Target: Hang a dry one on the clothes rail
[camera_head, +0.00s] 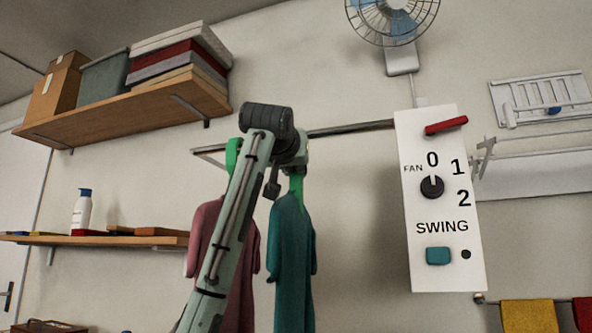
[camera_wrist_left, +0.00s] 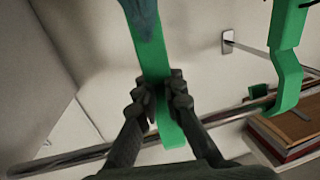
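The clothes rail (camera_head: 350,129) runs along the wall; it also shows in the left wrist view (camera_wrist_left: 65,160). A teal garment (camera_head: 291,260) hangs upright from a green hanger (camera_head: 296,186) below my left wrist. In the left wrist view, my left gripper (camera_wrist_left: 160,92) has its fingers closed on both sides of this hanger's green neck (camera_wrist_left: 152,60). The hanger's top lies close to the rail; I cannot tell whether its hook bears on it. A pink garment (camera_head: 244,270) on another green hanger (camera_head: 233,152) is to the left, partly behind my arm. That hanger's hook meets the rail in the wrist view (camera_wrist_left: 287,80). My right gripper is out of view.
A white control panel (camera_head: 440,270) with a fan knob (camera_head: 432,187) and a swing button (camera_head: 438,256) stands right of the garments. A fan (camera_head: 392,15) is above. A loaded upper shelf (camera_head: 130,112) is at left, with a lower shelf (camera_head: 100,241) below.

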